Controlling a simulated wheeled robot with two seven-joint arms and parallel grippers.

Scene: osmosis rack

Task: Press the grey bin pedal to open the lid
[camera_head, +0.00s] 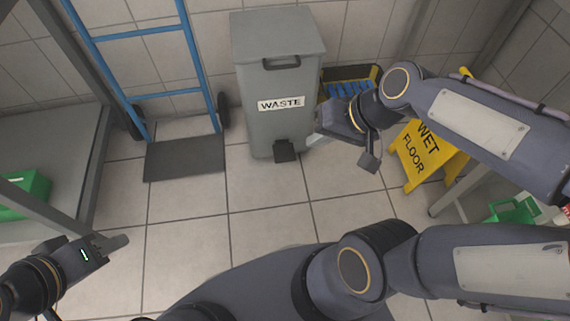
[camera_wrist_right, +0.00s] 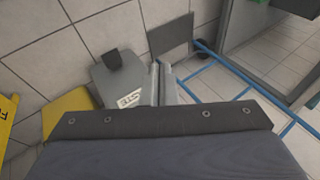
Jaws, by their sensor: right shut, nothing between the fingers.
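The grey bin (camera_head: 278,95), labelled WASTE, stands upright against the back wall with its lid (camera_head: 277,36) closed. Its dark pedal (camera_head: 285,151) sticks out at the bottom front. My right gripper (camera_head: 316,138) is shut and empty, just right of the pedal and apart from it in the picture. In the right wrist view the bin (camera_wrist_right: 122,84) appears upside down, with the pedal (camera_wrist_right: 112,60) left of my gripper's fingers (camera_wrist_right: 164,68). My left gripper (camera_head: 118,243) is low at the left, far from the bin; its finger gap is unclear.
A blue hand truck (camera_head: 163,94) with a dark base plate (camera_head: 185,158) stands left of the bin. A yellow wet-floor sign (camera_head: 428,152) and a yellow-and-black container (camera_head: 348,75) are to the right. The tiled floor before the bin is clear.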

